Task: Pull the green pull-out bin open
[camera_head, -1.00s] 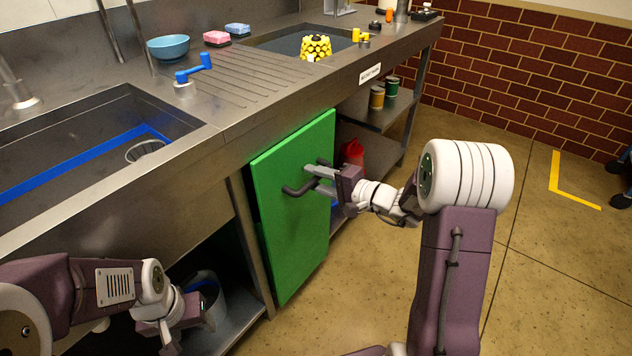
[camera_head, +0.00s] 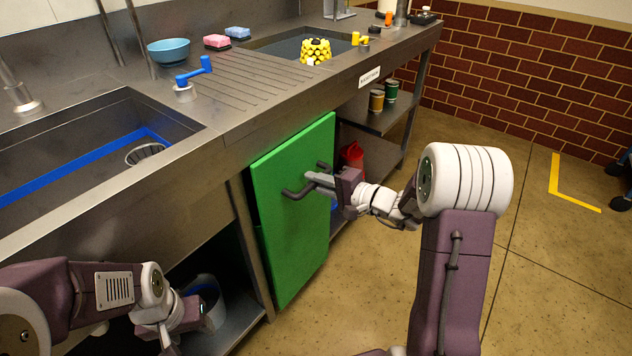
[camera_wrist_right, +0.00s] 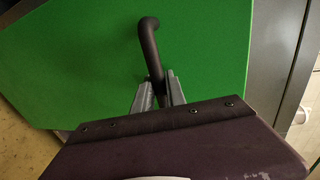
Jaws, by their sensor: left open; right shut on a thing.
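The green pull-out bin (camera_head: 295,220) is a tall green front panel under the counter, standing slightly proud of the counter frame. Its dark bar handle (camera_head: 291,193) runs across the upper part. My right gripper (camera_head: 312,179) is shut on the handle from the front. In the right wrist view the handle (camera_wrist_right: 150,45) passes between the fingertips (camera_wrist_right: 160,88), with the green panel (camera_wrist_right: 210,50) filling the background. The inside of the bin is hidden. My left gripper (camera_head: 186,325) is low at the left, open and away from the bin; its fingertips are hard to make out.
A grey bucket (camera_head: 212,305) stands on the lower shelf behind my left gripper. A red container (camera_head: 352,157) and tins (camera_head: 377,100) are right of the bin. The counter edge (camera_head: 250,133) overhangs the panel. The floor (camera_head: 340,300) in front is clear.

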